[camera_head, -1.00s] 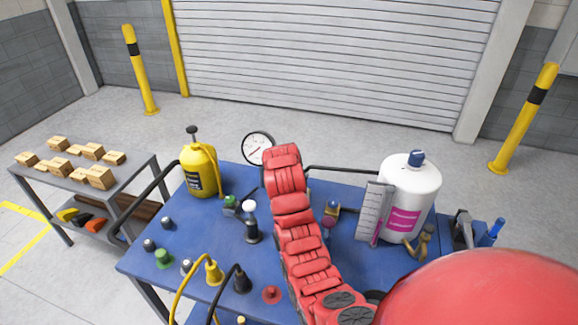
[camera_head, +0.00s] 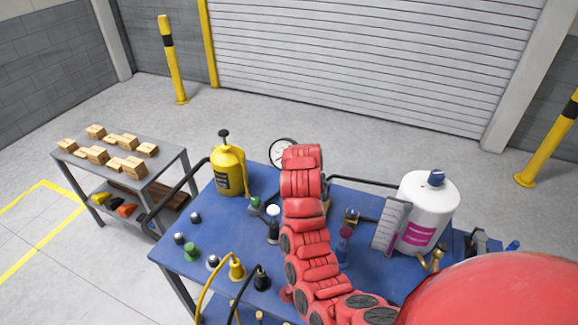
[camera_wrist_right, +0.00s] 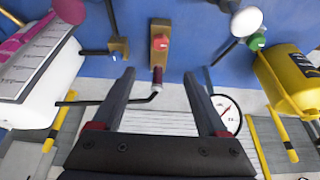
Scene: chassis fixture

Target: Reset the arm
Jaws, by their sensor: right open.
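My red right arm (camera_head: 305,225) reaches from the lower right of the head view over the blue fixture table (camera_head: 190,262). Its gripper is hidden behind the arm there. In the right wrist view the right gripper (camera_wrist_right: 159,76) has its two dark fingers spread wide, with nothing held between them. A brass block (camera_wrist_right: 160,60) with a red cap shows beyond the gap between the fingers, apart from them. My left gripper is in neither view.
A yellow canister (camera_head: 229,172), a dial gauge (camera_head: 281,151) and a white tank (camera_head: 428,205) stand around the arm. Black rails (camera_head: 178,190) edge the table. A side cart (camera_head: 72,158) with small boxes (camera_head: 127,165) stands left. Open floor lies behind.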

